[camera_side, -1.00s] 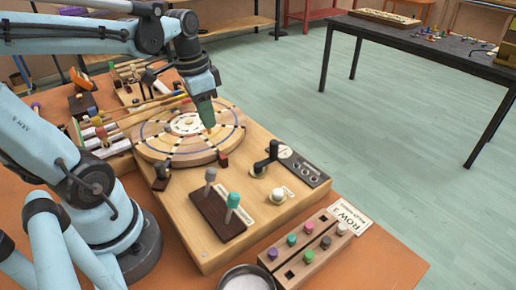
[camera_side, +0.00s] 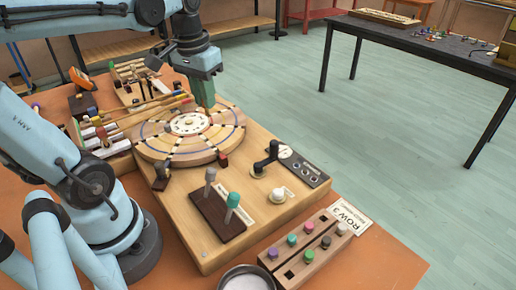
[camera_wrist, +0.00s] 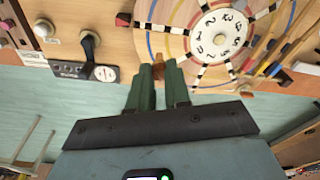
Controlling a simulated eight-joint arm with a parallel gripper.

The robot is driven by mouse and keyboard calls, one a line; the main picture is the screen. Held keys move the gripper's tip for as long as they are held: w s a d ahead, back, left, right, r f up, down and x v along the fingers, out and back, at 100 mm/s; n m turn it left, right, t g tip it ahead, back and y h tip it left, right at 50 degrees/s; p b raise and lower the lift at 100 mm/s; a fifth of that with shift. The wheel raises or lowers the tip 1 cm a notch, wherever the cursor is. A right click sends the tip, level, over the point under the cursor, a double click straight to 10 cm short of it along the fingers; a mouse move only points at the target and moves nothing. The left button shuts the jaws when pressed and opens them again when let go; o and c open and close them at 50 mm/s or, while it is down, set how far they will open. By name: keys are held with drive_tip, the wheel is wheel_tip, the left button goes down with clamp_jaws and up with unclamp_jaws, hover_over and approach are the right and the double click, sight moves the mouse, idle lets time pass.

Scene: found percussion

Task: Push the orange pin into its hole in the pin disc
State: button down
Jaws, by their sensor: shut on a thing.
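The round wooden pin disc (camera_side: 165,150) lies on the board, with a white numbered dial at its centre. It also shows at the top of the wrist view (camera_wrist: 185,45). My gripper (camera_side: 208,106) is over the disc's far right part, fingers pointing down. In the wrist view its green fingers (camera_wrist: 159,64) are close together on a small orange-tan thing (camera_wrist: 159,57), apparently the orange pin, mostly hidden by the fingers. An orange patch shows beside the fingertips in the side view. I cannot tell its gap to the disc. The pin's hole is not clear.
A red block (camera_side: 222,160) stands at the disc's near edge. A black lever (camera_side: 266,158), a white knob (camera_side: 277,195) and a dark plate with two handles (camera_side: 215,218) are on the board. A wooden rack (camera_side: 312,250) holds several coloured pegs in front.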

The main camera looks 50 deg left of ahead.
drive_tip(key=a+n, duration=0.2)
drive_tip(key=a, duration=0.3)
drive_tip(key=shift+s+f+n, duration=0.25)
drive_tip(key=shift+f+n, duration=0.15)
drive_tip(key=shift+f, duration=2.9)
drive_tip(key=shift+f, duration=1.55)
drive_tip(key=c, duration=1)
unclamp_jaws()
drive_tip(key=shift+r, duration=0.1)
